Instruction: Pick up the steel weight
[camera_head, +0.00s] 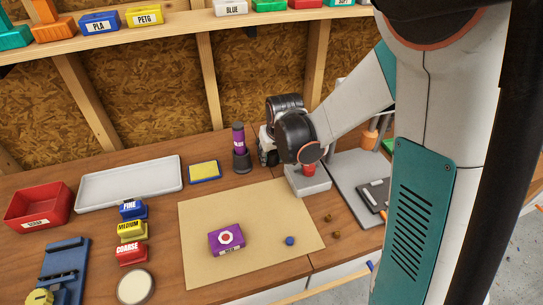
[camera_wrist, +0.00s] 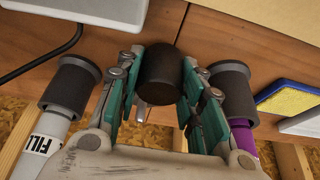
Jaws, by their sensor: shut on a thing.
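My gripper (camera_wrist: 160,85) shows in the wrist view with its teal finger pads shut on the sides of a dark grey cylinder (camera_wrist: 160,64), which looks like the steel weight. The cylinder's round end faces the camera. I cannot tell whether its other end touches the bench. In the head view my gripper (camera_head: 268,145) is at the back of the bench, just right of a purple tube (camera_head: 239,139). There the cylinder is hidden or too dark to pick out.
The purple tube in its dark holder (camera_wrist: 232,82) and a white tube with a dark holder (camera_wrist: 72,85) closely flank my gripper. A grey box (camera_head: 307,183) with a red object stands right. A tan mat (camera_head: 205,215) holds a purple block (camera_head: 226,239) and blue ball (camera_head: 290,241).

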